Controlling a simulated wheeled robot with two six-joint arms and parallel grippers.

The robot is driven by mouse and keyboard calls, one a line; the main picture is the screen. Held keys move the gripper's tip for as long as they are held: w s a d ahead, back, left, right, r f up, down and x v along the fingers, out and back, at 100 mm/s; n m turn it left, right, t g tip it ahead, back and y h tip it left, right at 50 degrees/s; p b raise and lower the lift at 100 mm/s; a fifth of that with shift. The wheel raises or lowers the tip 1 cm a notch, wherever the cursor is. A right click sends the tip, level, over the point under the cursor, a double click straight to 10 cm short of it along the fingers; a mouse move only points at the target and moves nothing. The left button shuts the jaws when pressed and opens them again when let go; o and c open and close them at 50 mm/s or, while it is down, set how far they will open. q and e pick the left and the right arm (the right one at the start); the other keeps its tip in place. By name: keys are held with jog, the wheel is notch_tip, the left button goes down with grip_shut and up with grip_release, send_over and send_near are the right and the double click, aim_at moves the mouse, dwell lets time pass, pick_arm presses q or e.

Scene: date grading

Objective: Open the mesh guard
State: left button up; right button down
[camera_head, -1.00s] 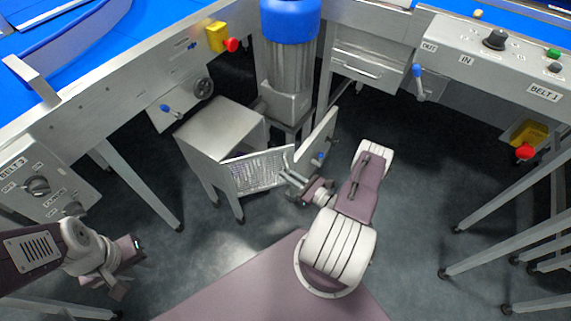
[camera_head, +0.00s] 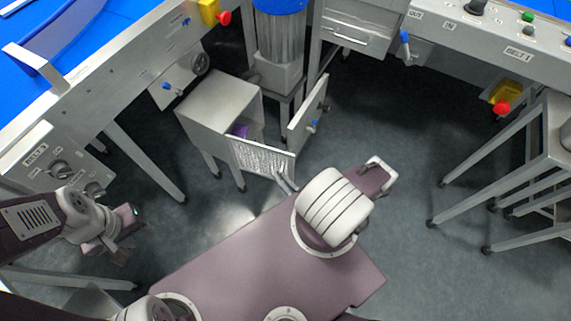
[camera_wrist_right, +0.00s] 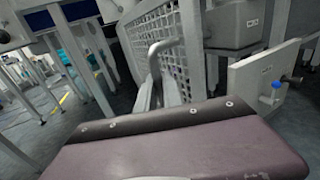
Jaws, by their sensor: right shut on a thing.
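The mesh guard (camera_head: 262,157) is a perforated metal panel on the front of a grey steel cabinet (camera_head: 218,98). It stands swung outward, and a purple thing (camera_head: 240,131) shows in the gap behind it. In the right wrist view the mesh (camera_wrist_right: 150,35) has a curved bar handle (camera_wrist_right: 165,45). My right gripper (camera_head: 286,182) is shut on this handle at the guard's lower right; my own arm partly hides it. My left gripper (camera_head: 122,250) hangs empty at the left, away from the guard; its jaw gap is unclear.
A side door (camera_head: 309,112) with a blue knob stands open right of the guard. Control panels (camera_head: 62,165) lie at left and upper right. A steel stand (camera_head: 548,135) is at the right.

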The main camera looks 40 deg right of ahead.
pick_arm(q)
jog(key=shift+r+p, duration=0.45)
jog(key=shift+r, duration=0.15)
pick_arm(e)
jog(key=shift+s+a+m+h, duration=0.2)
jog(key=shift+a+m+h, duration=0.15)
jog(key=shift+a+h, duration=0.35)
jog(key=shift+s+a+m+h, duration=0.25)
jog(key=shift+a+m+h, duration=0.15)
jog(key=shift+a+h, duration=0.2)
jog(key=shift+s+a+m+h, duration=0.2)
jog(key=shift+a+m+h, duration=0.15)
jog(key=shift+a+h, duration=0.35)
